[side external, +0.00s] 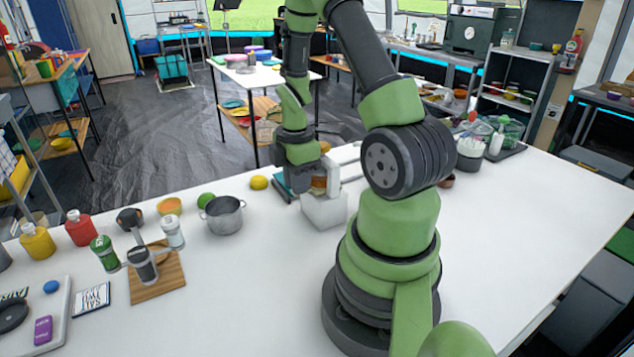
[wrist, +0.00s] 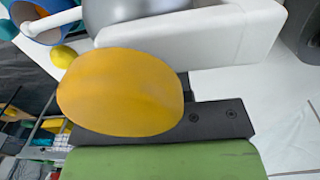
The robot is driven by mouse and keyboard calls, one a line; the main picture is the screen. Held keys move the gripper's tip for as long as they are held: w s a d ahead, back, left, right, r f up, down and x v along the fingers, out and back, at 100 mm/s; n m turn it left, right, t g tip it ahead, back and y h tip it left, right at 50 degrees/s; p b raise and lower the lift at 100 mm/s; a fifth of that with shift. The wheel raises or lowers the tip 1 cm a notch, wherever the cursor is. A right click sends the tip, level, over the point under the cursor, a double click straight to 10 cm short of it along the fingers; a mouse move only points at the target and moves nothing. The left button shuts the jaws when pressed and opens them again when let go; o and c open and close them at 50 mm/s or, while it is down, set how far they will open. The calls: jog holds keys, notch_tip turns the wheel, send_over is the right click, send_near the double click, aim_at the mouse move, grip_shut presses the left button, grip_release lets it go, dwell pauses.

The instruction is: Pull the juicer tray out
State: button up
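The juicer has a white, boxy body (side external: 325,210) that stands on the white counter in front of my arm. In the wrist view its white body (wrist: 235,35) lies at the top, with a smooth grey rounded part (wrist: 150,10) set into it. I cannot pick out the tray. My gripper (side external: 306,185) is down beside the juicer's upper part, and its fingers are largely hidden. A mustard-yellow rounded thing (wrist: 120,92) fills the middle of the wrist view, close to the camera. I cannot tell whether it is held.
A yellow lemon (side external: 258,182), a green lime (side external: 205,200) and a grey pot (side external: 223,215) stand left of the juicer. A wooden board (side external: 170,280) with small jars is farther left. The counter (side external: 520,235) is clear at the right.

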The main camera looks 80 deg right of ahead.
jog(key=w+a, duration=0.5)
jog(key=shift+w+a, duration=0.25)
dwell(0.5)
jog(key=o, duration=0.8)
jog(key=shift+r, duration=3.5)
